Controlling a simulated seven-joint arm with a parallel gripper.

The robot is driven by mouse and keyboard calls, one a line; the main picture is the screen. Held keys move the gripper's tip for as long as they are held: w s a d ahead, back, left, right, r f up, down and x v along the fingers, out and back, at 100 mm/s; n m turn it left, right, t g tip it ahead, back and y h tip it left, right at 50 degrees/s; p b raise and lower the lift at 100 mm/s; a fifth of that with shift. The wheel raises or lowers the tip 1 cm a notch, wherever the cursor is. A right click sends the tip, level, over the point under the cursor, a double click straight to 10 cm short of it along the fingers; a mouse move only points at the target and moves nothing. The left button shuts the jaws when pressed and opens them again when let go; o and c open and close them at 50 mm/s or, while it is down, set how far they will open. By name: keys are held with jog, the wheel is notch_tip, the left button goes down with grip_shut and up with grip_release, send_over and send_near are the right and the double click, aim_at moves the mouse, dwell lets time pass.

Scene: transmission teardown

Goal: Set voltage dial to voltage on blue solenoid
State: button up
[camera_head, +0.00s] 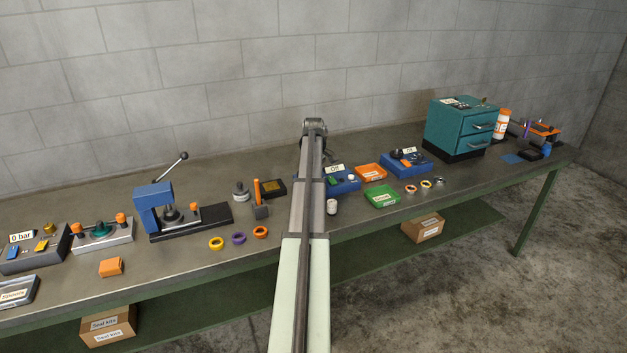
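Two blue units stand on the bench, each with a small white display that seems to read "Off". The nearer blue unit (345,186) is partly hidden behind my arm; a green part and a pale round part show on its top. The farther blue unit (418,165) has a dark round part on its top. I cannot tell which unit carries the voltage dial, and no blue solenoid or voltage marking can be made out. My arm reaches up the middle of the view to a joint above the bench. My gripper's fingers are hidden behind it.
An orange tray (371,172) and a green tray (381,197) lie between the units. A white cylinder (331,206) stands near the front. A teal drawer cabinet (461,128) is to the right. A blue press (154,208) with a lever and several coloured rings are to the left.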

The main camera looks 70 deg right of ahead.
grip_shut()
dwell(0.4)
jog(key=shift+m, duration=0.4)
jog(key=m, duration=1.1)
jog(key=shift+d, duration=0.1)
dwell(0.5)
grip_release()
